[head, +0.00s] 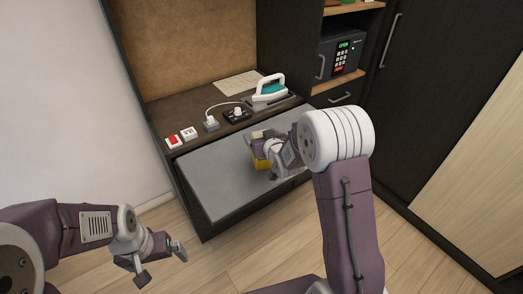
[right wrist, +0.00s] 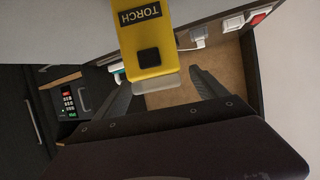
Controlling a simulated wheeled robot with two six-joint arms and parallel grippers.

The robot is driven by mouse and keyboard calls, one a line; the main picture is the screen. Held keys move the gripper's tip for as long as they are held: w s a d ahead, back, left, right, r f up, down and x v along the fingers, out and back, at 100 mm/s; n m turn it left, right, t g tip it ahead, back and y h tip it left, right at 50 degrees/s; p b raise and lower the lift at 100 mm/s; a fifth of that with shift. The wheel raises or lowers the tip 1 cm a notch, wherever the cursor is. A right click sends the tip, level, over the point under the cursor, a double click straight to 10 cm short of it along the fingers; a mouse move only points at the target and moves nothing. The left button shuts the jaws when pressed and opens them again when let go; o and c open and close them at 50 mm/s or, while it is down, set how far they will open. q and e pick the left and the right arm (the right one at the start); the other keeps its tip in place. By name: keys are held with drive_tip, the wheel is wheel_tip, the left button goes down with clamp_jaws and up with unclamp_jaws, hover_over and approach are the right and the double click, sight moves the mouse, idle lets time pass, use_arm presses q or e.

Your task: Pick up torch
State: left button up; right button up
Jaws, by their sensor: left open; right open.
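The torch is yellow with a black label reading TORCH and a dark square button. In the head view the torch (head: 260,163) shows as a small yellow patch against the grey panel, mostly hidden by my right gripper (head: 262,143). In the right wrist view the torch (right wrist: 150,52) comes down from the top, its pale clear end between the fingers of my right gripper (right wrist: 160,88). The fingers are spread, with gaps on both sides. My left gripper (head: 161,263) is open and empty at the lower left, above the floor and away from the torch.
A safe (head: 341,55) stands right.

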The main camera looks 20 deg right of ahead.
drive_tip(key=x, duration=0.3)
drive_tip(key=shift+w+d+f, duration=0.15)
drive_tip(key=shift+c, duration=0.3)
drive_tip(key=c, duration=0.6)
clamp_jaws()
